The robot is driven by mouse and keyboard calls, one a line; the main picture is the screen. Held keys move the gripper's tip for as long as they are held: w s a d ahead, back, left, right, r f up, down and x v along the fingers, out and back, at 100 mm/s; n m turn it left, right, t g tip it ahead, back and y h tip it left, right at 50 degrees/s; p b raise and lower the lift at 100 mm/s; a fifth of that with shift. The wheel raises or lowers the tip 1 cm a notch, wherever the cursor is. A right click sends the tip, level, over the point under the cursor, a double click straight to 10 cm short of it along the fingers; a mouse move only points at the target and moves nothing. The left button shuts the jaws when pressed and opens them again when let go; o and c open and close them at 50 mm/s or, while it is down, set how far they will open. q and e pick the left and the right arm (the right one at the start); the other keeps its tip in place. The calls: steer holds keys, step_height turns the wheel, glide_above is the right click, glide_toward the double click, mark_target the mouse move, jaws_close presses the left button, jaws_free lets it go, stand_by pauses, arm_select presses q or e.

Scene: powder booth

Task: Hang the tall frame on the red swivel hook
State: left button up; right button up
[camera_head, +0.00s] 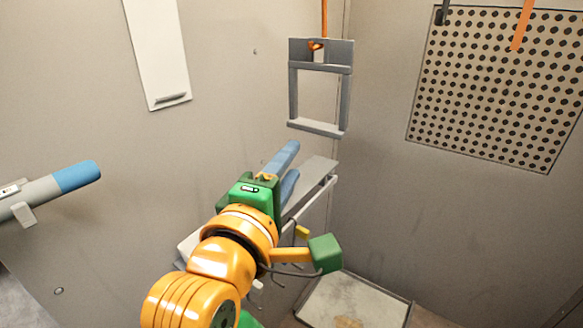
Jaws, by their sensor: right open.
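The tall grey frame (346,105) hangs in the upper middle, with an open centre and a wider plate at its top. The orange-red hook (324,18) comes down from above, and its end shows at the opening in that plate. The frame appears to hang from it; the exact contact is too small to tell. My right gripper (291,161) is open and empty, with blue fingers, below and a little left of the frame, apart from it. My left gripper is not in view.
A grey ledge (318,168) lies behind my right gripper. A perforated panel (490,95) covers the right wall, with an orange bar (522,25) before it. A white panel (157,50) hangs on the left wall, above a grey-and-blue cylinder (50,187). A pale tray (355,303) sits below.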

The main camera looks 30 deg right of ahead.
mark_target(314, 131)
steer(key=x, duration=0.8)
steer(key=r+p+x, duration=0.1)
steer(key=x, duration=0.3)
steer(key=shift+s+d+r, duration=0.1)
steer(key=shift+s+d, duration=0.2)
steer(key=shift+w+d, duration=0.25)
jaws_close()
stand_by(2.1)
